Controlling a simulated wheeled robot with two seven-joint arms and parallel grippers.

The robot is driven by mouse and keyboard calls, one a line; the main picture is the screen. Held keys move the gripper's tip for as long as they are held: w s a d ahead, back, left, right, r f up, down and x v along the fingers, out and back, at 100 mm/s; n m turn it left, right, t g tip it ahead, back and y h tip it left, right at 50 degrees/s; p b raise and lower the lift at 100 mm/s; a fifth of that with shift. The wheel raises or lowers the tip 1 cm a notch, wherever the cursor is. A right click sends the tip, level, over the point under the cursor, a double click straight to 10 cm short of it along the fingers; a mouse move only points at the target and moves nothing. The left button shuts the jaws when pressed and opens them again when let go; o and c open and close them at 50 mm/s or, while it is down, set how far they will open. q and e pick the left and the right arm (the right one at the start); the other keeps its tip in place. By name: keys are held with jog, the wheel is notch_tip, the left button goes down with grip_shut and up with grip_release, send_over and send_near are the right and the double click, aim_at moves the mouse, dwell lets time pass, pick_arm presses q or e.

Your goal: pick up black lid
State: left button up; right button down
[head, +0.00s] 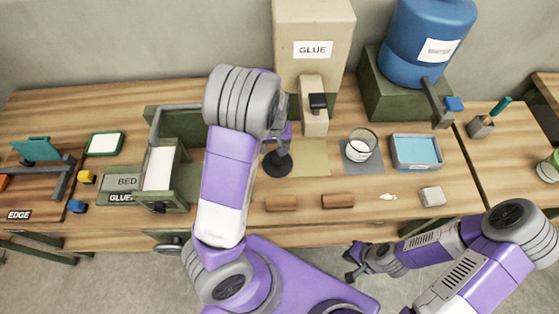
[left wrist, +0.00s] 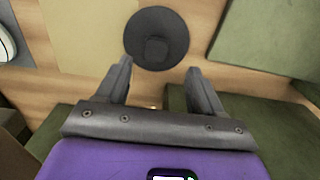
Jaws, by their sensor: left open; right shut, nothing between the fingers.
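The black lid (head: 277,164) is a round dark disc with a raised knob, lying on the wooden table below the glue dispenser. In the left wrist view the lid (left wrist: 157,39) lies just beyond the fingertips, with its knob facing up. My left gripper (head: 284,150) is above the lid, partly hidden by my left arm in the head view. In the left wrist view my left gripper (left wrist: 158,70) is open and empty, its fingers apart on either side of the knob's line. My right gripper (head: 352,266) is shut and empty, low in front of the table.
The glue dispenser (head: 313,60) stands behind the lid. A glass jar (head: 359,147) with white contents stands on a grey mat to the right. Two brown blocks (head: 281,203) lie near the front edge. A green press frame (head: 176,190) is on the left.

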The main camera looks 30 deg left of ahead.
aim_at(277, 158)
pick_arm(q)
jog(key=f, duration=0.6)
jog(key=shift+w+d+b, duration=0.15)
jog(key=shift+d+b, duration=0.15)
jog(key=shift+b, duration=0.05)
jog(key=shift+r, duration=0.1)
jog(key=c, duration=1.1)
